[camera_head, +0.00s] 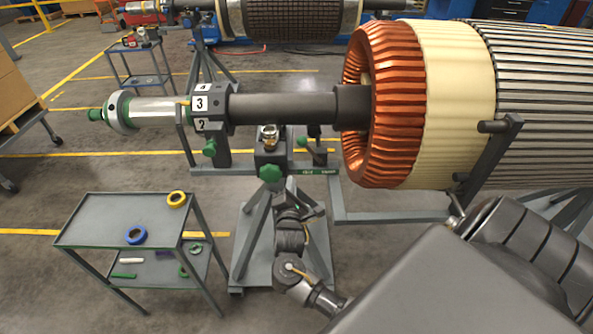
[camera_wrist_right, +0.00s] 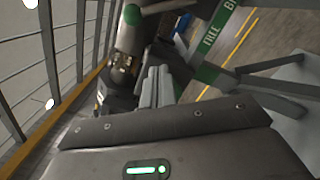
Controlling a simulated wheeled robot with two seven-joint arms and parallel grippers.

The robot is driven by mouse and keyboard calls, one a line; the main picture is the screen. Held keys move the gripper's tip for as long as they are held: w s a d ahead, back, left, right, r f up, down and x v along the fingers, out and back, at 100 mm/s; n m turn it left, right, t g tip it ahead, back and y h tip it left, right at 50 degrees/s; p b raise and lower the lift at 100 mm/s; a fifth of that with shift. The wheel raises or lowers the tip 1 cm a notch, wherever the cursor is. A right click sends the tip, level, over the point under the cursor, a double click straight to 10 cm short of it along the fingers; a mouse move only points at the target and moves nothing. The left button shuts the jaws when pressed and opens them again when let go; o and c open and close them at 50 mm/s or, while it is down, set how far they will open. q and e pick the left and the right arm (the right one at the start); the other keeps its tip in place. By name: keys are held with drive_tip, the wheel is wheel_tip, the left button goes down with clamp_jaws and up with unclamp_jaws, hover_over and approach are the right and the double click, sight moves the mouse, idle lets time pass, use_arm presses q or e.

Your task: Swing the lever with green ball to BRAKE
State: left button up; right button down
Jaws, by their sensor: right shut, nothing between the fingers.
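The lever's green ball (camera_head: 302,141) is in the middle of the head view, left of its dark base (camera_head: 317,154), so the lever leans left. A green label strip (camera_head: 319,172) with small white lettering lies in front of it. In the wrist view the strip (camera_wrist_right: 214,45) reads IDLE, then a B before it is cut off. A green round end (camera_wrist_right: 132,14) shows there too; I cannot tell if it is the lever ball. My right gripper (camera_head: 296,188) is shut and empty, below the ball and apart from it. Its grey fingers (camera_wrist_right: 157,86) show in the wrist view. My left gripper is out of view.
A green knob (camera_head: 271,173) is close to the left of my right gripper. The rotor shaft (camera_head: 285,106) runs above, with copper windings (camera_head: 385,105) at the right. A grey cart (camera_head: 100,222) with tape rolls stands at the lower left. Floor shows between cart and stand.

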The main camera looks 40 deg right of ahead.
sight(311, 151)
drive_tip(key=w+d+r+p, duration=0.2)
drive_tip(key=w+d, duration=0.3)
drive_tip(key=d, duration=0.4)
drive_tip(key=shift+w+r+p, duration=0.2)
drive_tip(key=shift+w+p, duration=0.2)
drive_tip(key=shift+p, duration=0.2)
drive_tip(key=shift+a, duration=0.1)
